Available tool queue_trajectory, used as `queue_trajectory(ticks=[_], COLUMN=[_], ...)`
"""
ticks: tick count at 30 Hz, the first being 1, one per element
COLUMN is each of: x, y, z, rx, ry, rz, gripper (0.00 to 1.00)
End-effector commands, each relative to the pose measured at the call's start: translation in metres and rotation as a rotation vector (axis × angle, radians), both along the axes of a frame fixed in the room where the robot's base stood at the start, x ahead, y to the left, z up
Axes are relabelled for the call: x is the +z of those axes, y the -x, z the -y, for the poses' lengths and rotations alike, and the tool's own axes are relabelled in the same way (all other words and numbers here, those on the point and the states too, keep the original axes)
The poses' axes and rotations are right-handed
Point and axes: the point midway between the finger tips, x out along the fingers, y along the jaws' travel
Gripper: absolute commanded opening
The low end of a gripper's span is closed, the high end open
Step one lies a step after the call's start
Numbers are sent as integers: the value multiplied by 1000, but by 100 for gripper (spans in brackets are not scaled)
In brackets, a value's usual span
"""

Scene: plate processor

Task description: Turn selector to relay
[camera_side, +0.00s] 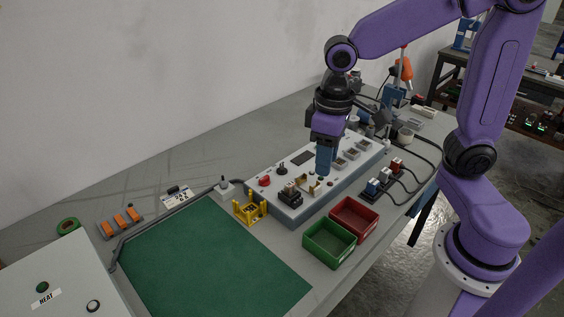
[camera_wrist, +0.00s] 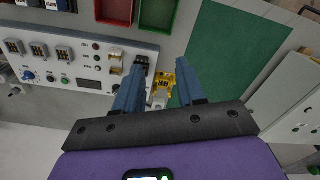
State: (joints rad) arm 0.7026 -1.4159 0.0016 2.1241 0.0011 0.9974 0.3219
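The grey-white panel of the plate processor (camera_side: 346,176) lies on the bench; the wrist view shows it on the left (camera_wrist: 120,85). A black knob (camera_side: 282,170) stands on its rear part, beside a red button (camera_side: 265,181); I cannot tell if this knob is the selector. The wrist view shows a blue knob (camera_wrist: 28,75) at the panel's far left. Labels are too small to read, and no selector position can be told. My gripper (camera_side: 323,173) is over the panel's middle in the side view. Its two blue fingers are apart and empty in the wrist view (camera_wrist: 160,66).
A yellow fixture (camera_side: 250,208) stands at the panel's left end. Green (camera_side: 329,244) and red (camera_side: 354,218) bins sit in front. Cabled blocks (camera_side: 384,182) lie to the right. The green mat (camera_side: 205,262) is clear.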

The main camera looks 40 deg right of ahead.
Motion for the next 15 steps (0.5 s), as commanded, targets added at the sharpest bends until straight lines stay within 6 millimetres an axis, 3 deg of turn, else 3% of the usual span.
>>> queue_trajectory(ticks=[1,8,15], x=[0,-1,-8], y=[-21,-103,-179], z=[0,16,56], rx=[-85,-457,-830], ry=[2,4,4], rz=[-3,-10,-15], gripper=[39,39,39])
